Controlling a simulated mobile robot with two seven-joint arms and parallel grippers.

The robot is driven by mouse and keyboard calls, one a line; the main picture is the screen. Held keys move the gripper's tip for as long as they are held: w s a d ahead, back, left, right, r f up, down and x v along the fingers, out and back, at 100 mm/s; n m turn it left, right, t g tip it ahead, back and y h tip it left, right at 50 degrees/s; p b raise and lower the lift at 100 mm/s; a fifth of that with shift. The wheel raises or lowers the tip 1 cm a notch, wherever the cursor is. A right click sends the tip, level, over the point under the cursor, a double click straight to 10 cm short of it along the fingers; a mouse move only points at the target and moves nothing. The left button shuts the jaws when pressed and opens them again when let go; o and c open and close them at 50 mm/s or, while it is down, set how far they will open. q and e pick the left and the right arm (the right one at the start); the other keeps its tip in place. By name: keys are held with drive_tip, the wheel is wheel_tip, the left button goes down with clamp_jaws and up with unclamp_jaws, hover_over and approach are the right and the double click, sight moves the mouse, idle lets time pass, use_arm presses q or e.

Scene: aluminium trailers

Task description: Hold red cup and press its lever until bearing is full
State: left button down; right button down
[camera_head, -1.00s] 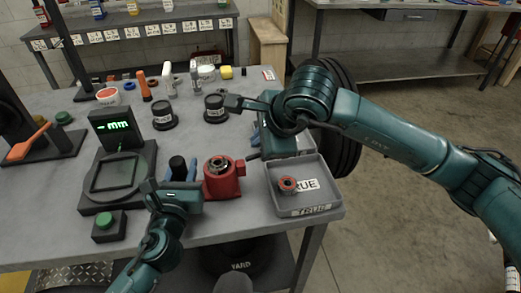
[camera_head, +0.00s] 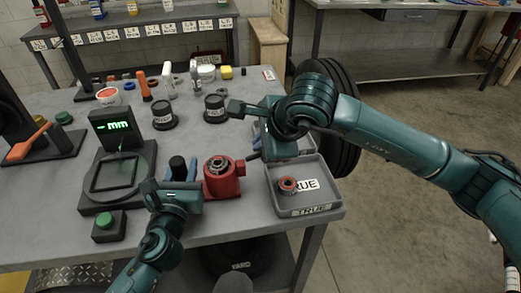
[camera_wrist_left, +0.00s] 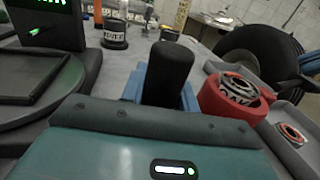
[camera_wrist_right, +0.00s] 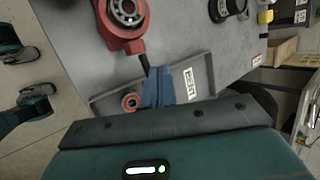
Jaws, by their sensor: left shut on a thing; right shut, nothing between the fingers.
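The red cup (camera_head: 222,180) stands on the table with a metal bearing (camera_head: 219,163) in its top. It also shows in the left wrist view (camera_wrist_left: 222,103) and right wrist view (camera_wrist_right: 120,35). Its dark lever (camera_wrist_right: 144,66) sticks out at the side. A black upright cylinder (camera_wrist_left: 168,72) stands directly beside the cup; whether they are joined is hidden. My left gripper (camera_head: 180,172) is shut on this cylinder, its blue fingers around it. My right gripper (camera_wrist_right: 158,85) is shut and empty, its blue fingertips close by the lever's end; contact is unclear.
Black labelled pots (camera_head: 215,108) stand behind. A tyre stands right of the table.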

drive_tip(key=shift+d+f, duration=0.2)
drive_tip(key=shift+f, duration=0.35)
drive_tip(key=shift+d+f, duration=0.2)
drive_tip(key=shift+f, duration=0.3)
idle(0.9)
drive_tip(key=shift+a+r, duration=0.25)
drive_tip(key=shift+r, duration=0.55)
drive_tip(key=shift+a+r, duration=0.25)
drive_tip(key=shift+r, duration=0.5)
drive_tip(key=shift+s+a+r, duration=0.1)
drive_tip(key=shift+a+r, duration=0.15)
drive_tip(key=shift+r, duration=0.55)
drive_tip(key=shift+w+a+r, duration=0.1)
drive_tip(key=shift+a+r, duration=0.15)
drive_tip(key=shift+r, duration=0.55)
drive_tip(key=shift+s+a+r, duration=0.1)
drive_tip(key=shift+a+r, duration=0.15)
drive_tip(key=shift+r, duration=0.55)
idle(0.3)
drive_tip(key=r, duration=0.2)
drive_tip(key=a+r, duration=0.1)
drive_tip(key=shift+r, duration=0.35)
